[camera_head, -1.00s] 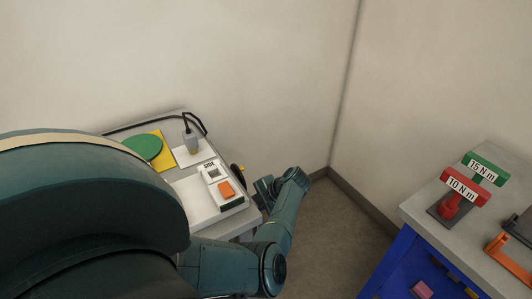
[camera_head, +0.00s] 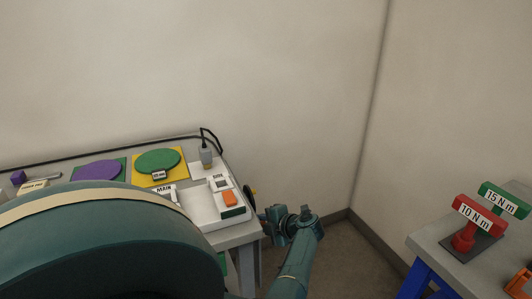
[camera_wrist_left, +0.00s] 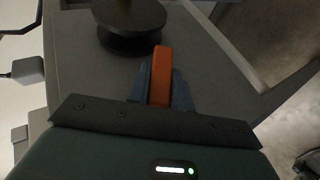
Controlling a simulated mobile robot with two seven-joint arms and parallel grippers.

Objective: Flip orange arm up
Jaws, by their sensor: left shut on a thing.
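In the left wrist view, the orange arm (camera_wrist_left: 162,66) is a narrow orange bar. It lies between the two fingers of my left gripper (camera_wrist_left: 159,94), which is shut on it. The bar's far end sticks out past the fingertips, close to a dark round knob (camera_wrist_left: 131,27). The orange arm cannot be made out there.
The cart top holds a white box with an orange switch (camera_head: 229,198), a green disc (camera_head: 158,161), a purple disc (camera_head: 97,170) and a black cable. A second table (camera_head: 450,257) at right carries a red 10 N m tool (camera_head: 478,214) and a green 15 N m tool (camera_head: 505,200).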

